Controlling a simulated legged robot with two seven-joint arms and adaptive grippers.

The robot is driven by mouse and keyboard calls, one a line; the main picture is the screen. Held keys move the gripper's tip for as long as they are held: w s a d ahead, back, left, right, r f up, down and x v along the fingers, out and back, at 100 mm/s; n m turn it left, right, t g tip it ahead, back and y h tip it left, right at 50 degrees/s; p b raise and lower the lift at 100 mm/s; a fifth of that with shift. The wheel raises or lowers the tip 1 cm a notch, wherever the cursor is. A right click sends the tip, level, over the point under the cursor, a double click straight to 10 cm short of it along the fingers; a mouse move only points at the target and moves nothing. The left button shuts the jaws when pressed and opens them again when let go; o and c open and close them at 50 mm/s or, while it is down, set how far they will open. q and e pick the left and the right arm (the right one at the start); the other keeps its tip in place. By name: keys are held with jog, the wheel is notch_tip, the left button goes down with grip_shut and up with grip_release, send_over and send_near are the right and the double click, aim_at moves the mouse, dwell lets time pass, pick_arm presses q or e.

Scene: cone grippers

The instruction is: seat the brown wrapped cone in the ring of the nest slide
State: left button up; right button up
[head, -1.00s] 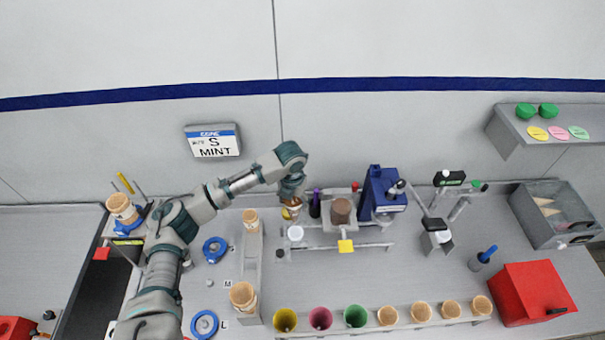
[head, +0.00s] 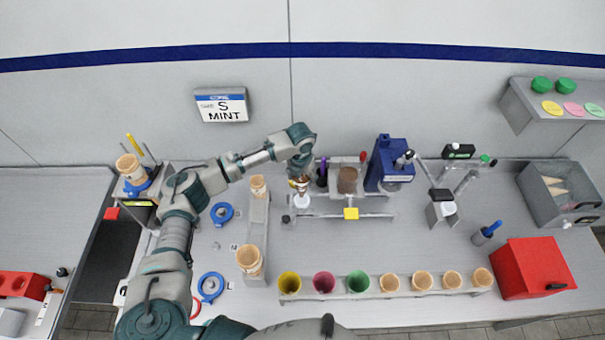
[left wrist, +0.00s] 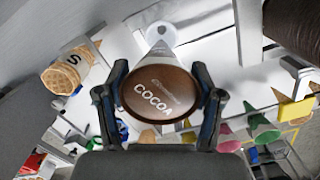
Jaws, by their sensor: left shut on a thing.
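My left gripper (head: 300,180) is shut on the brown wrapped cone (left wrist: 158,95). In the left wrist view its round brown top reads COCOA, between the two dark fingers, and its pale body narrows away behind. In the head view the cone is small and mostly hidden at the gripper. The white ring of the nest slide (head: 302,201) is just in front of and below the gripper; it also shows in the left wrist view (left wrist: 160,34), beyond the cone's narrow end. The cone looks apart from the ring, but the exact gap is unclear. My right gripper is not in view.
A brown tub (head: 348,179) and a blue machine (head: 388,160) stand just right of the gripper. A stand with waffle cones (head: 250,260) is to the left. A rack with coloured cones (head: 324,281) runs along the front. A sign (head: 222,105) reads S MINT.

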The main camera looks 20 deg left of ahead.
pick_arm(q)
jog(key=shift+f, duration=0.55)
jog(key=shift+f+b, duration=0.85)
jog(key=shift+b, duration=0.25)
notch_tip(320, 180, down, 3)
jog(key=b, duration=0.3)
jog(key=shift+f+b, duration=0.15)
jog(key=shift+b, duration=0.15)
jog(key=shift+f, duration=1.25)
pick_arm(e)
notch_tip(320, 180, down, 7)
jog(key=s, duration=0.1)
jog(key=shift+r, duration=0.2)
pick_arm(q)
jog(key=o, duration=0.9)
